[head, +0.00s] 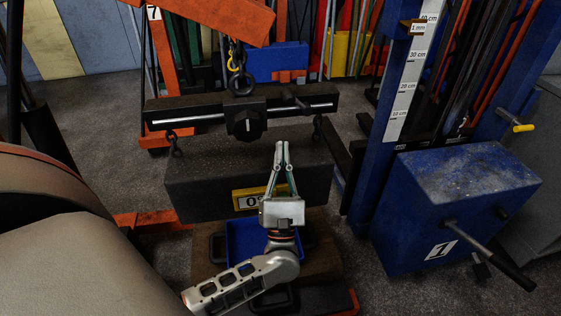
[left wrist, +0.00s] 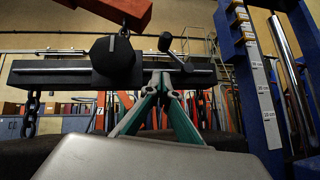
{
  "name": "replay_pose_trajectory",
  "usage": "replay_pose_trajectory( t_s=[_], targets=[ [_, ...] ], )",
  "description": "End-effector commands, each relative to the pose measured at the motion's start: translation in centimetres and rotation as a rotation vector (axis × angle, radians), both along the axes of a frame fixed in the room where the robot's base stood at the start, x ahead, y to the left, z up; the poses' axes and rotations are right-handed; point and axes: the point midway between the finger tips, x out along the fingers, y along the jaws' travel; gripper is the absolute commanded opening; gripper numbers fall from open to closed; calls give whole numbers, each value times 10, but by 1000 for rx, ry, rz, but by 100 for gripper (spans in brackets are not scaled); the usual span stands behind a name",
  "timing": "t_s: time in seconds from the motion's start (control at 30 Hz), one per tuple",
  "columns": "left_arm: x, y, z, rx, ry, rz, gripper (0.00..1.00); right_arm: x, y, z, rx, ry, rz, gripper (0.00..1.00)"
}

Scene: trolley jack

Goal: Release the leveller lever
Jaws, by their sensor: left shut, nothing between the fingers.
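The leveller (head: 205,114) is a dark horizontal bar with a bright screw rod, hanging from a chain and hook (head: 240,82) above a dark block. An octagonal black knob (head: 248,124) sits at its middle. The small dark leveller lever (head: 295,101) is right of the knob; it also shows in the left wrist view (left wrist: 176,54), tilted, with a rounded end. My left gripper (head: 282,146) is shut and empty, pointing up just below the lever in the picture. In the left wrist view its fingertips (left wrist: 161,82) appear just under the lever; contact cannot be told.
The dark block (head: 210,185) with a yellow number plate (head: 248,199) hangs by chains under the bar. An orange crane arm (head: 215,16) is above. A blue machine (head: 455,190) with a handle and a scaled blue post (head: 402,95) stand at the right.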

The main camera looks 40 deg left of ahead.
Motion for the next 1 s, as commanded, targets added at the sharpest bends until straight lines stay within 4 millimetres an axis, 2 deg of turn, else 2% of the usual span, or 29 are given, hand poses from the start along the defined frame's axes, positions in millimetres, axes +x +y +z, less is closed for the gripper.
replay_pose_trajectory(
  t_s=[0.03, 0.23, 0.43, 0.6, 1.0],
  targets=[
    [6, 5, 13, 1, -8, 2, 0, 1, -1, 1, -3, -1, -1, 0],
    [28, 23, 39, 1, -7, 2, 0, -1, -3, 1, -6, 0, -4, 0],
    [31, 19, 65, -1, -6, 0, 0, -3, -5, 0, -8, 7, -9, 0],
    [33, 17, 72, 0, -1, 1, 0, -9, -7, -3, -11, 20, -12, 0],
    [34, 17, 73, 1, 2, 1, 0, -7, -7, -4, -12, 19, -14, 0]
  ],
)
